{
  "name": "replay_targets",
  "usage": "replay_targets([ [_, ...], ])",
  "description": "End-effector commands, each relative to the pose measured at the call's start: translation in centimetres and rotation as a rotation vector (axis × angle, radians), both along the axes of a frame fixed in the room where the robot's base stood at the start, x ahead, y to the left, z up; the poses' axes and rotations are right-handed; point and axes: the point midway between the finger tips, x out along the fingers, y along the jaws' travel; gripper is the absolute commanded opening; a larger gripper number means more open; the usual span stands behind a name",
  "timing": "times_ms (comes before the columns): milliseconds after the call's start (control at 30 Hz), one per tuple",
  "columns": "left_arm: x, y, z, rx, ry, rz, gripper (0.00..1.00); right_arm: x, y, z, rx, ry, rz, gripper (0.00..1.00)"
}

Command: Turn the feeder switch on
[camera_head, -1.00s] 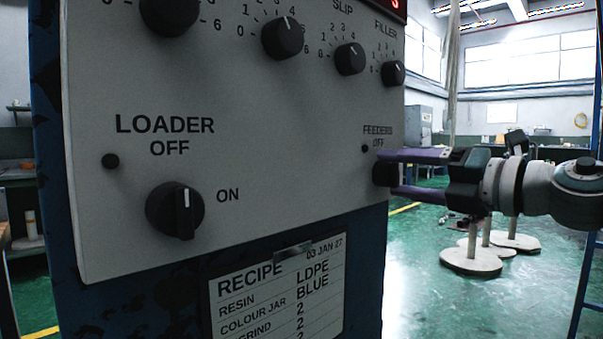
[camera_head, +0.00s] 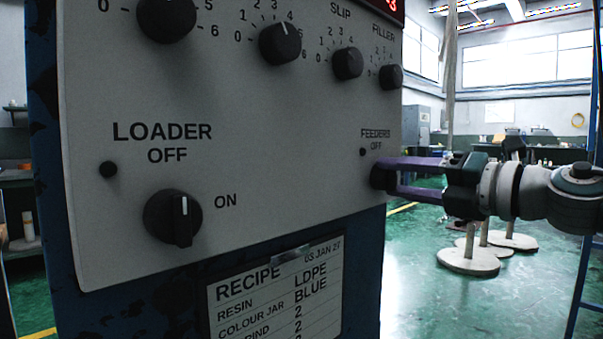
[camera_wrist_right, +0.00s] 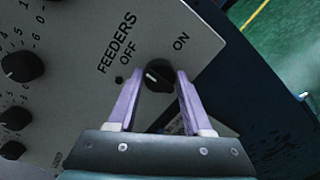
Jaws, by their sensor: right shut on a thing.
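The feeder switch (camera_wrist_right: 158,74) is a round black knob on the grey panel, below the words FEEDERS OFF and beside ON in the right wrist view. Its pale mark points toward the OFF side rather than ON. My right gripper (camera_wrist_right: 161,80) has its two purple fingers on either side of the knob, shut on it. In the head view the right gripper (camera_head: 380,176) reaches in from the right to the panel's edge, and its fingers mostly hide the feeder switch. My left gripper is not in view.
The loader switch (camera_head: 173,218) is on the panel's lower left, with several dials (camera_head: 280,43) above. A recipe card (camera_head: 275,289) hangs below the panel. Open green floor (camera_head: 430,290) lies to the right, with round pale bases (camera_head: 468,262) standing on it.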

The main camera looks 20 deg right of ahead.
Motion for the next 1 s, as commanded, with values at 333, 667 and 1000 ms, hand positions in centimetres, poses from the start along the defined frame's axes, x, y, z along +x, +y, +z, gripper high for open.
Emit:
replay_targets([
  [333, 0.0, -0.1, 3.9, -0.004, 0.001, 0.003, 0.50, 0.0, -0.1, 0.7, 0.225, 0.092, -0.002, 0.00],
  [667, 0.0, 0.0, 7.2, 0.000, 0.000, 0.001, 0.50, 0.1, -0.1, 0.6, 0.515, 0.212, -0.001, 0.00],
  [1000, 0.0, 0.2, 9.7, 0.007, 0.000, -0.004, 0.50, 0.1, -0.1, 0.5, 0.814, 0.334, 0.000, 0.00],
])
